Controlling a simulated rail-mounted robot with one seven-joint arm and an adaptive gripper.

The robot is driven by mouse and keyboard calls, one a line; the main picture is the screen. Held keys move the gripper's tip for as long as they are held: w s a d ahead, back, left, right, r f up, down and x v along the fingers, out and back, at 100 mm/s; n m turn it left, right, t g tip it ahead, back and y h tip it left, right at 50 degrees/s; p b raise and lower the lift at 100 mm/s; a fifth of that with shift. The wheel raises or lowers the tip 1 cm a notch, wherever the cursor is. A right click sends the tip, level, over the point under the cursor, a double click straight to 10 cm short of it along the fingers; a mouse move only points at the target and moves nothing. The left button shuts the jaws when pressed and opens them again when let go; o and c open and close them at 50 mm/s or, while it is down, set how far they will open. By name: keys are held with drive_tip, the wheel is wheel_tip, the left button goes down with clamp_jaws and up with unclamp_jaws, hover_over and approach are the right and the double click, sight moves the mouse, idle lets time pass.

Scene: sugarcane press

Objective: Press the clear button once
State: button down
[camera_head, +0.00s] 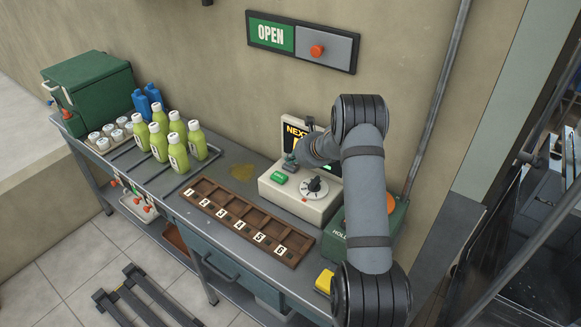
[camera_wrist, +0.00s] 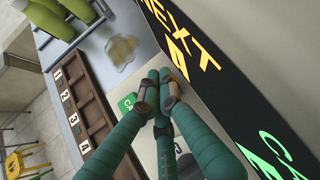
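The beige control box (camera_head: 310,204) stands on the bench below a dark display reading "NEXT" (camera_head: 293,131). My gripper (camera_head: 289,164) is over the back left of the box, just behind the green button. In the wrist view my gripper (camera_wrist: 160,76) has its fingertips together, with nothing seen between them. The green button (camera_wrist: 127,103) shows beside the fingers, partly covered. Whether the tips touch the box is unclear.
A numbered wooden tray (camera_head: 246,222) lies left of the box. Green bottles (camera_head: 178,157) stand further left. A green box with an orange button (camera_head: 386,202) is on the right, partly behind my arm. An OPEN sign (camera_head: 271,36) hangs on the wall.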

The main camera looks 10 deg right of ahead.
sight(292, 166)
drive_tip(key=shift+f+b, duration=0.5)
drive_tip(key=shift+b, duration=0.1)
idle(0.7)
drive_tip(key=shift+r, duration=0.1)
drive_tip(key=shift+r+p, duration=0.7)
drive_tip(key=shift+r, duration=0.15)
drive_tip(key=shift+r+p, duration=2)
drive_tip(key=shift+r, duration=0.5)
